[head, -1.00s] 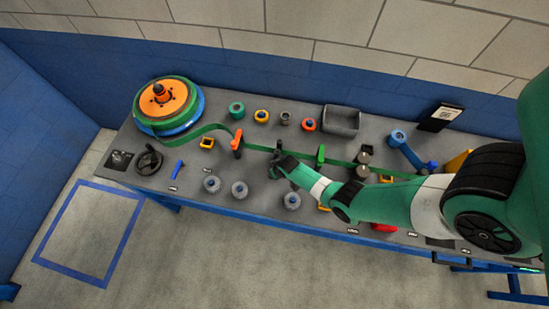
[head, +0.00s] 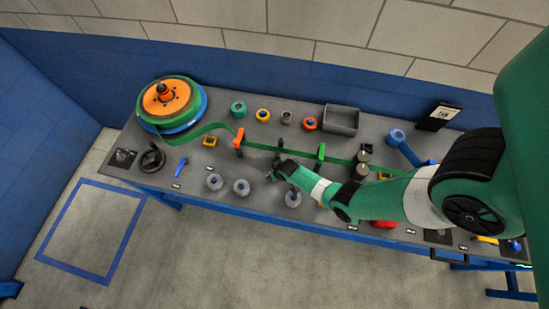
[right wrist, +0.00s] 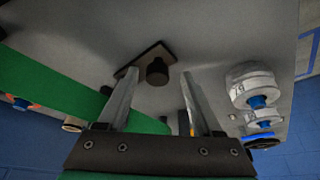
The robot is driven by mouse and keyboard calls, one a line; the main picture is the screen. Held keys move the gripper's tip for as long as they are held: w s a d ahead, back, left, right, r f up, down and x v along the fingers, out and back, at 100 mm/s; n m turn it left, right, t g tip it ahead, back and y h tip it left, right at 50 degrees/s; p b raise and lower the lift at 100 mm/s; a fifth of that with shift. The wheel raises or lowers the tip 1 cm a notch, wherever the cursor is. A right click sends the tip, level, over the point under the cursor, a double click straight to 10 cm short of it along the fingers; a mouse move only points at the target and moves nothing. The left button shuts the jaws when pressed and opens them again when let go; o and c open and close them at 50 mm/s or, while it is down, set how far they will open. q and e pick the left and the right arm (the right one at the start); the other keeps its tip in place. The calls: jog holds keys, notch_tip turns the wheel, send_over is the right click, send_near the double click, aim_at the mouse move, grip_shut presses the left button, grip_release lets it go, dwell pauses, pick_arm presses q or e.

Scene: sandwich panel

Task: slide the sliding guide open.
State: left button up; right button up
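A dark plate with a round black knob (right wrist: 157,72), which looks like the sliding guide, shows in the right wrist view just past my fingertips. In the head view a small dark part (head: 277,157) beside the green strip may be the same piece, partly hidden by my gripper. My right gripper (head: 274,174) is over the middle of the bench. In the right wrist view its two fingers (right wrist: 158,74) are spread, with the knob in line between them. I cannot tell whether they touch it. My left gripper is not in view.
A green strip (head: 262,146) runs from the orange-topped reel (head: 165,98) past an orange post (head: 239,139) and a green post (head: 320,152). Grey rollers (head: 241,187) stand near the front edge. A grey bin (head: 341,120) stands at the back.

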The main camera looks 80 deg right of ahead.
jog(key=p+v, duration=0.7)
jog(key=v, duration=0.4)
jog(key=shift+s+r, duration=0.15)
jog(key=shift+r, duration=0.15)
jog(key=shift+a, duration=0.15)
